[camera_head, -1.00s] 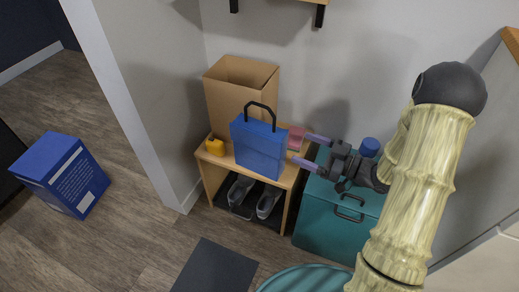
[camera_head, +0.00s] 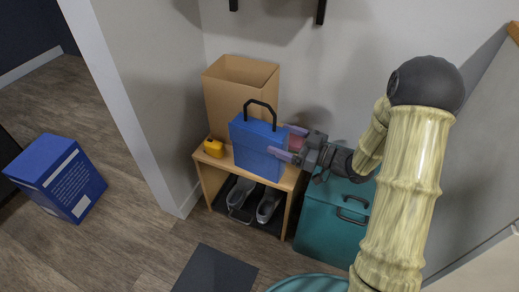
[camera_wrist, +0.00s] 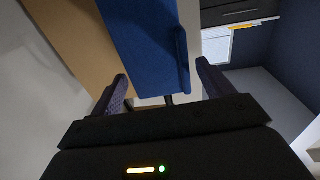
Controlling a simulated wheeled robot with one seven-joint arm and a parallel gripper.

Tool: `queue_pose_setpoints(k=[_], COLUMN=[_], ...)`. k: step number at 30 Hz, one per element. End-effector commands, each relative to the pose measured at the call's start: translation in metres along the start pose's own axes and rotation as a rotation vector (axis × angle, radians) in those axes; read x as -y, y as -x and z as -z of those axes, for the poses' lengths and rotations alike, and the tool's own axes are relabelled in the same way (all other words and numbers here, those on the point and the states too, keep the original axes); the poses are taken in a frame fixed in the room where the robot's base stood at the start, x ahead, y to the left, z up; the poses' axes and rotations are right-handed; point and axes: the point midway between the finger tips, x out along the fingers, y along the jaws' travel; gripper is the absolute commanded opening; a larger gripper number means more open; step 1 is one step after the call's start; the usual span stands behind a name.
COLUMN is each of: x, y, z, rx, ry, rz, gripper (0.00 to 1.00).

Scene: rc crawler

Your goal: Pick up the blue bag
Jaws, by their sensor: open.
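The blue bag (camera_head: 257,150) stands upright on a small wooden bench, with its black handle arched above it. In the wrist view the blue bag (camera_wrist: 145,45) fills the upper middle, and its near part lies between the two fingers. My gripper (camera_head: 286,143) is open at the bag's right side, with the purple fingers reaching toward it in the head view. In the wrist view my gripper (camera_wrist: 162,82) has one finger on each side of the bag's near edge. I cannot tell whether either finger touches the bag.
A cardboard box (camera_head: 240,88) stands behind the bag. Shoes (camera_head: 268,204) sit on the lower shelf. A teal cabinet (camera_head: 325,222) stands right of the bench.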

Motion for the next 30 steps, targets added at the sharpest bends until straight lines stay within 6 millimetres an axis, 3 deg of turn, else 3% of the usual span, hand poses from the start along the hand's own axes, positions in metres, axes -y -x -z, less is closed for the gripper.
queue_pose_setpoints(k=[6,12,28,30], x=[0.000,0.000,-0.001,0.000], y=[-0.026,-0.046,-0.046,-0.046], z=[-0.012,-0.008,-0.007,-0.007], rx=[-0.001,-0.001,-0.001,-0.001], ry=[0.003,0.002,0.000,0.000], rz=[0.004,0.001,0.000,0.000], gripper=[0.80,0.80,0.80,0.68])
